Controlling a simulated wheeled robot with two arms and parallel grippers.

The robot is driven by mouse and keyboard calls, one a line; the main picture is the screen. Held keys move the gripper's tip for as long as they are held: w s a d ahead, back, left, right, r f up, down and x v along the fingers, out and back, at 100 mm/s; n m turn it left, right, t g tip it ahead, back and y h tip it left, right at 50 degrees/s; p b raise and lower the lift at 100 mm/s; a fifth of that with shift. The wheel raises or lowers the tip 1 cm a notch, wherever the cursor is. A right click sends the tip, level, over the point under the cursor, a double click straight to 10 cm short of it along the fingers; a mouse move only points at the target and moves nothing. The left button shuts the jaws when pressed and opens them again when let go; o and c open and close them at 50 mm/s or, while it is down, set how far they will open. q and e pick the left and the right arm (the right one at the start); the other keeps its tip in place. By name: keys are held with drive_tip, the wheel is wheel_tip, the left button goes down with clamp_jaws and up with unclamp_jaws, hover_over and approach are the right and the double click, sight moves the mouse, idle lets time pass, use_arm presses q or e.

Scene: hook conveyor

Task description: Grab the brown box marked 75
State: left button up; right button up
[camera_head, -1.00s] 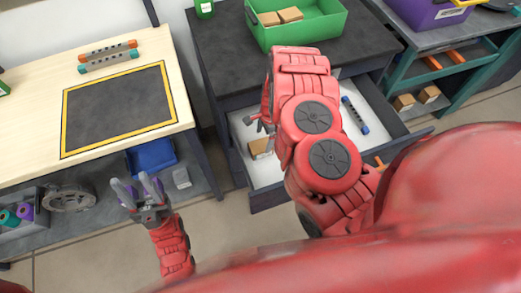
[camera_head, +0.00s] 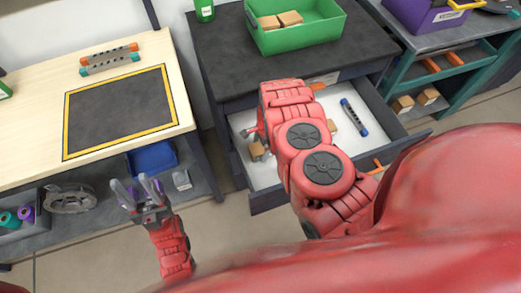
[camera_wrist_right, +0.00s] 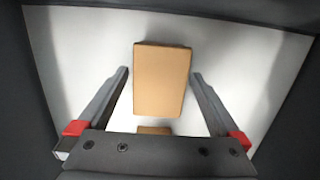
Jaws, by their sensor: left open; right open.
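A brown box (camera_wrist_right: 162,80) lies in the white-bottomed open drawer, in the right wrist view between the two fingers of my right gripper (camera_wrist_right: 160,85). There is a gap on each side, so the fingers do not touch it. Its visible face shows no marking that I can read. In the head view a brown box (camera_head: 256,150) shows beside my right gripper (camera_head: 250,133), which is open and mostly hidden by its arm. A second brown piece (camera_wrist_right: 154,130) shows at the gripper's base. My left gripper (camera_head: 138,188) is open and empty, below the wooden table.
The drawer (camera_head: 375,135) also holds a blue-and-black rod (camera_head: 354,117) and a brown block (camera_head: 332,127). The drawer walls are close around my right gripper. A green bin (camera_head: 300,35) with brown boxes stands on the dark cabinet. More brown boxes (camera_head: 403,104) lie on the right shelf.

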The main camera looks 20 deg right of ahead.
drive_tip(key=shift+f+b, duration=0.25)
drive_tip(key=shift+b, duration=0.1)
idle(0.4)
drive_tip(key=c, duration=1.4)
